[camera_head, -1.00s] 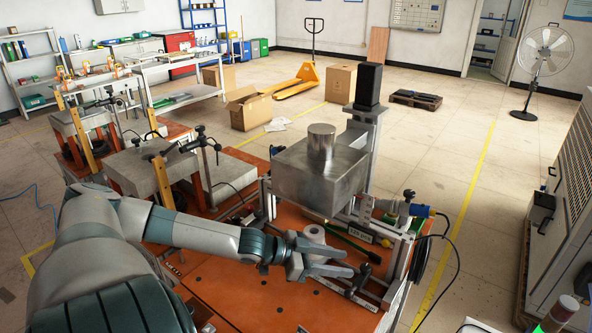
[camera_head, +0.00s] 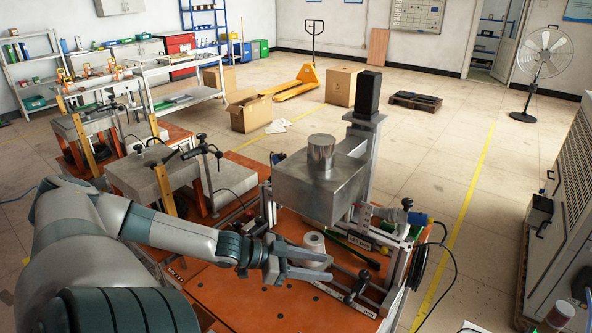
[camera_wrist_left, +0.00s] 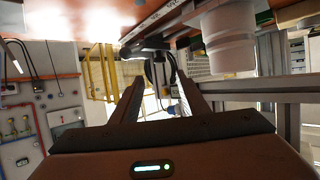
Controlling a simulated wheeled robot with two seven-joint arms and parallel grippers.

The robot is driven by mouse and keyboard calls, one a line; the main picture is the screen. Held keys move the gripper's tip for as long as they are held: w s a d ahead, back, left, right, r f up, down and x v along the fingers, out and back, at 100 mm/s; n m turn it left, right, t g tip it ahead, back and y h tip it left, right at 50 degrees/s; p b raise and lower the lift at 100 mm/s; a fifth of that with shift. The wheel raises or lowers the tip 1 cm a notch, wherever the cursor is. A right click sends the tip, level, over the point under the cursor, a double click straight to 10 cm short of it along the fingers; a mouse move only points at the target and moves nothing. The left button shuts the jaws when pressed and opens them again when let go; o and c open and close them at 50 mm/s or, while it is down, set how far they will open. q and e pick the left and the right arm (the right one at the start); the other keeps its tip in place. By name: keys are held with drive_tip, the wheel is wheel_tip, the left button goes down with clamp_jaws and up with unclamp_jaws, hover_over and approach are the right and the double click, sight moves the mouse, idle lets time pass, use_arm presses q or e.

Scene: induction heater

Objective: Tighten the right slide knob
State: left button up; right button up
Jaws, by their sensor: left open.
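A black T-shaped knob (camera_head: 358,284) stands on the slide rail at the front right of the orange bench. Which knob is the right slide knob is not certain; this one is nearest my left gripper. My left gripper (camera_head: 331,267) is open and empty, its fingertips pointing right, a little to the left of the knob and apart from it. In the left wrist view the open fingers (camera_wrist_left: 158,97) reach forward, with a dark knob-like part (camera_wrist_left: 148,46) beyond them. My right gripper is not in view.
A white roll (camera_head: 314,242) stands close behind my left gripper; a white cylinder shows in the wrist view (camera_wrist_left: 229,36). The metal heater block (camera_head: 315,188) rises behind it. A metal frame (camera_head: 401,270) with cables borders the right side. The orange bench top (camera_head: 235,297) is mostly clear in front.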

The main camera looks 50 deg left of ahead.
use_arm(q)
drive_tip(key=shift+p+v, duration=1.95)
drive_tip(key=shift+v, duration=1)
